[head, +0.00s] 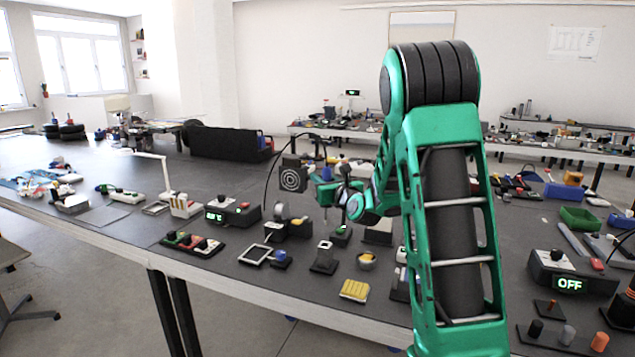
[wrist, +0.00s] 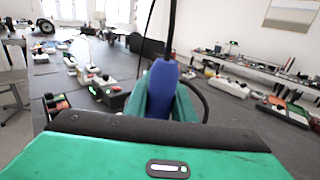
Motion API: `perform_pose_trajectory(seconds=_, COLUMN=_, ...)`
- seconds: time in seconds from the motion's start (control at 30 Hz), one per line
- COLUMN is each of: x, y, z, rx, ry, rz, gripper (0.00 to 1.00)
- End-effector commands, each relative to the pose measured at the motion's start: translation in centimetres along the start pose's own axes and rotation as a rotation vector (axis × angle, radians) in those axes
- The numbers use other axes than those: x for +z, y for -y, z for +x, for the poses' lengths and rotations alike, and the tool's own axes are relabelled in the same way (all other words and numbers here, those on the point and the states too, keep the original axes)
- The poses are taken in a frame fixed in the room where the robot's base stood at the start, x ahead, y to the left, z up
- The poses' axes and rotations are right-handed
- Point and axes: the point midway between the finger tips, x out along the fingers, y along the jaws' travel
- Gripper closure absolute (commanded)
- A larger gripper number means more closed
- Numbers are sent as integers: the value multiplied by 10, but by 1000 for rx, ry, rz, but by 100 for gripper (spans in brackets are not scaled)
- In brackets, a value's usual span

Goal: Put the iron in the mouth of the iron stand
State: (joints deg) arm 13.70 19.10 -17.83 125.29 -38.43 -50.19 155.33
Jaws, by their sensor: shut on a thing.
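My gripper (head: 327,186) is raised over the middle of the bench in the head view. It is shut on the iron, whose blue handle (wrist: 163,88) stands upright between the jaws in the wrist view. A black cable rises from the handle's top. In the head view the iron is small and partly hidden by the jaws, and its tip is hard to make out. A small dark stand with a pale upper part (head: 324,257), which looks like the iron stand, sits on the bench below my gripper, apart from it. The wrist view does not show it clearly.
A station with a green display (head: 232,213) is left of the stand. A square frame (head: 256,255), a yellow sponge (head: 354,290) and a small round bowl (head: 366,260) lie around it. A round-patterned fan-like box (head: 291,176) stands close left of my gripper.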

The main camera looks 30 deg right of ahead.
Motion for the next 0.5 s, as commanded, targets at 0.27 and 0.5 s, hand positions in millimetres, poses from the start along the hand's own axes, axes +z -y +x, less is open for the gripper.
perform_pose_trajectory(seconds=0.27, x=-17, y=-4, z=1, rx=5, ry=-1, rz=1, gripper=97)
perform_pose_trajectory(seconds=0.5, x=-37, y=-8, z=1, rx=8, ry=-1, rz=2, gripper=97)
